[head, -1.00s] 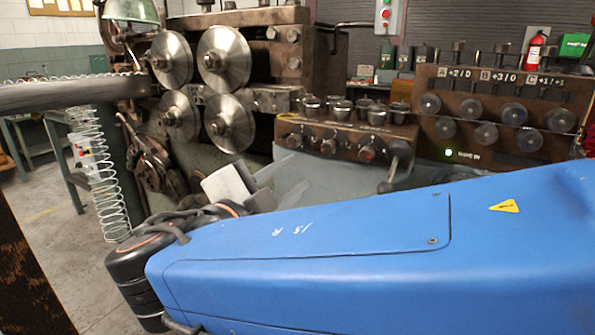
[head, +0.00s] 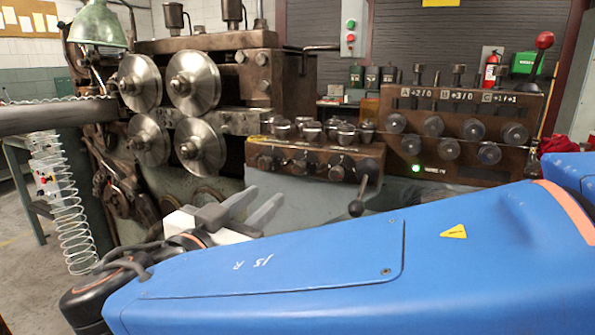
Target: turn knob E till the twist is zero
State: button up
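The spring coiler has a right-hand panel (head: 466,128) with two rows of round knobs and plates reading A +2/0, B +3/0 and C +1/+1. A lower middle panel (head: 313,160) carries a front row of knobs (head: 337,172), with several metal knobs (head: 346,134) standing on top. I cannot read any letter E or a twist value, so I cannot tell which is knob E. My gripper (head: 270,192) is open and empty, its two grey fingers apart and pointing up and right, low in front of the middle panel. It appears to touch no knob.
Large steel rollers (head: 201,146) stand at the left of the machine. A black ball-ended lever (head: 356,208) hangs from the middle panel's right end. A red-ball lever (head: 544,41) rises at right. A coiled spring (head: 68,205) hangs at left. A green lamp (head: 416,169) is lit.

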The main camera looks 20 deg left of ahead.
aim_at(297, 171)
jog(key=w+n, duration=0.5)
jog(key=n, duration=0.6)
jog(key=w+d+n, duration=0.1)
jog(key=w+n, duration=0.5)
jog(key=n, duration=0.6)
jog(key=w+n, duration=0.6)
jog(key=n, duration=0.6)
jog(key=shift+w+d, duration=0.1)
jog(key=shift+d, duration=0.1)
jog(key=c, duration=0.8)
